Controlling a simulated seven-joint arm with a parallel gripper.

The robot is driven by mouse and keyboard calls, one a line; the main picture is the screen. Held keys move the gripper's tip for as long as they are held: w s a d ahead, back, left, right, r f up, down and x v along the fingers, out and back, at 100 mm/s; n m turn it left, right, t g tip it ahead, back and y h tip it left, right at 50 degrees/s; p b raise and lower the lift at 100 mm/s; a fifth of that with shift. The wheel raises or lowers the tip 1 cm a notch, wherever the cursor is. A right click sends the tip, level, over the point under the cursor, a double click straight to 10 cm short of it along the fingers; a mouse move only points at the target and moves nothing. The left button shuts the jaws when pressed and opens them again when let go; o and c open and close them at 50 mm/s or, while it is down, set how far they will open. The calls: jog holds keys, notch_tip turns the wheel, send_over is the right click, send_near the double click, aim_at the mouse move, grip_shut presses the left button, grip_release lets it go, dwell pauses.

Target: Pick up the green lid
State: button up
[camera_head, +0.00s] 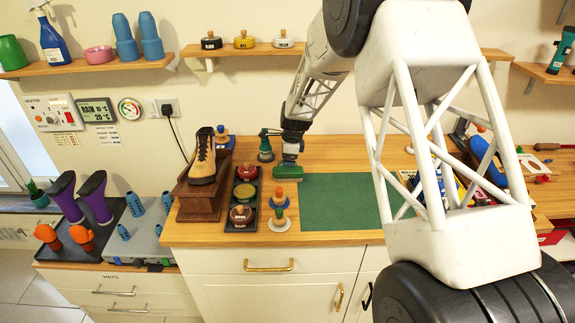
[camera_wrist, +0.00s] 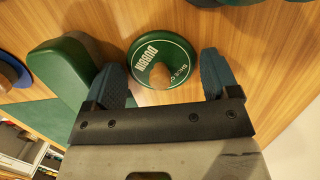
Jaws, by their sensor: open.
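The green lid (camera_wrist: 177,48), a round disc with pale "DUBBIN" lettering and a wooden knob, shows in the wrist view on or just above the wooden surface. My gripper (camera_wrist: 160,74) is open, its two blue-grey fingers apart on either side of the lid's near part. Nothing is held. I cannot tell the height of the fingertips above the surface. In the head view my gripper (camera_head: 283,144) is at the back of the wooden counter, and the lid is hard to make out there.
A green block (camera_wrist: 62,68) lies close beside the left finger; it also shows in the head view (camera_head: 286,171). The green mat (camera_head: 338,200) is clear.

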jog(key=c, duration=0.7)
jog(key=shift+o, duration=0.2)
jog(key=shift+r, duration=5.05)
jog(key=shift+s+a, duration=0.1)
jog(key=s+a+n, duration=0.3)
jog(key=s+a, duration=0.1)
jog(key=s, duration=0.1)
jog(key=s+a+n, duration=0.3)
jog(key=s+a, duration=0.2)
jog(key=s+a+n+g, duration=0.1)
jog(key=s+a+n, duration=0.2)
jog(key=s, duration=0.3)
jog(key=shift+a+f+h, duration=0.25)
jog(key=shift+a+h, duration=0.05)
jog(key=shift+a, duration=0.6)
